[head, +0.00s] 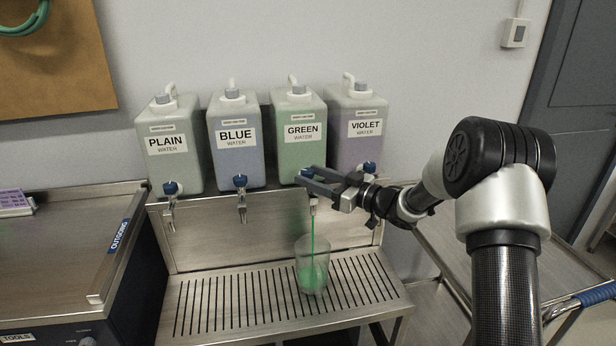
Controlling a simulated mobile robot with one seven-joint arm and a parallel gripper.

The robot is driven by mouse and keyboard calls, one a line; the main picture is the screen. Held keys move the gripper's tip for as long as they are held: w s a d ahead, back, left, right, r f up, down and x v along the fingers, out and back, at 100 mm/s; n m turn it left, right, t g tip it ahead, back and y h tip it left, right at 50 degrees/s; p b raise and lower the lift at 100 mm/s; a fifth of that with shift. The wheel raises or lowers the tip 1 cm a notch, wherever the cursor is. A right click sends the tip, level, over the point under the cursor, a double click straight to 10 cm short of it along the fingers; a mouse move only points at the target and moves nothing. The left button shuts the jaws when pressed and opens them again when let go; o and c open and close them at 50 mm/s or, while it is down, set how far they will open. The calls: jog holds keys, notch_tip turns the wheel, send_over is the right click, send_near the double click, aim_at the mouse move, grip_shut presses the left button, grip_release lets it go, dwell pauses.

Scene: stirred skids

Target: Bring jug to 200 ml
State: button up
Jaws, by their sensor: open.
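A clear jug (311,270) stands upright on the slotted drip tray (201,318), under the tap of the GREEN water container (297,134). A thin green stream (312,232) runs from that tap into the jug, and green liquid shows inside. The jug's scale marks and exact level are too small to read. My gripper (312,181) is at the green container's tap, its open fingers around or beside the tap's blue knob; I cannot tell whether they touch it.
Containers labelled PLAIN (168,146), BLUE (236,139) and VIOLET (357,127) stand on the same shelf, each with a blue-knobbed tap. A steel counter (60,245) is at the left. A steel cart (440,245) is at the right behind my arm.

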jog(key=shift+x, duration=1)
jog(key=shift+c, duration=0.3)
jog(key=c, duration=1)
